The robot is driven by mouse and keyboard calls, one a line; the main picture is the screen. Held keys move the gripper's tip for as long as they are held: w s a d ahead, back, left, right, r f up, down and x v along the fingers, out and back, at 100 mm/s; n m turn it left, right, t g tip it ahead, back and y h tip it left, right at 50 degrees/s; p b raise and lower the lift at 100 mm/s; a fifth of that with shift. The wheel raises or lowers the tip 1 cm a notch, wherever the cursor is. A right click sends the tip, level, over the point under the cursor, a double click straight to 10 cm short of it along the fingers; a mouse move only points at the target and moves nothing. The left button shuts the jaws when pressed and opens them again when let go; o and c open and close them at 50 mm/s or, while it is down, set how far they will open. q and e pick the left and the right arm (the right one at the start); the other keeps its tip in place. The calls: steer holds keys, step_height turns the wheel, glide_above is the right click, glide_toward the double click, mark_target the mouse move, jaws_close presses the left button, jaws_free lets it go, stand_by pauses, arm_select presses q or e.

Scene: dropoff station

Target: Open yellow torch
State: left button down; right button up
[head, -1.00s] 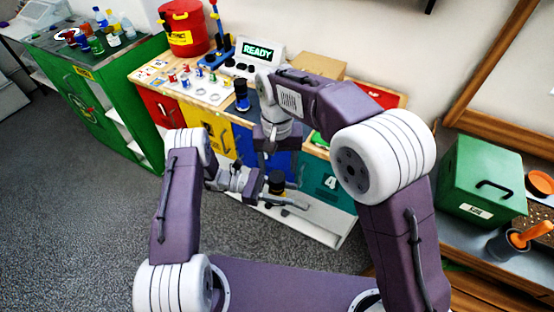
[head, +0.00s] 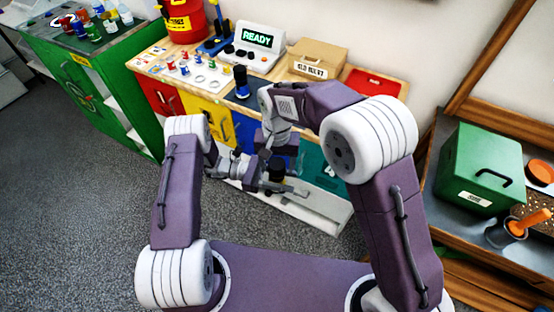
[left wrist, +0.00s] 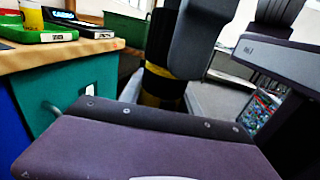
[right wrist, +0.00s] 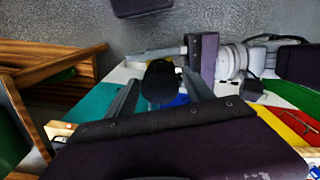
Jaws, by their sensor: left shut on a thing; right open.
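The yellow torch shows in the left wrist view as an upright black cylinder with yellow bands (left wrist: 163,88). My left gripper (left wrist: 158,100) is shut on it. In the head view the torch's dark end (head: 277,168) stands up from my left gripper (head: 270,186), in front of the workbench. My right gripper (head: 278,158) is just above it and pointing down. In the right wrist view the torch's round black end (right wrist: 160,80) lies between the spread fingers of my right gripper (right wrist: 158,85). I cannot tell whether they touch it. My arms hide part of the torch.
A workbench (head: 262,88) with coloured doors stands behind my grippers. It bears a READY display (head: 257,40), a dark blue and black cylinder (head: 240,82), a cardboard box (head: 317,58) and a red tray (head: 372,82). A green box (head: 480,168) stands at right.

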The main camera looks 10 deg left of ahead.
jaws_close()
steer(key=n, duration=0.9)
steer(key=shift+r, duration=0.15)
steer(key=shift+r, duration=1)
steer(key=shift+r, duration=2)
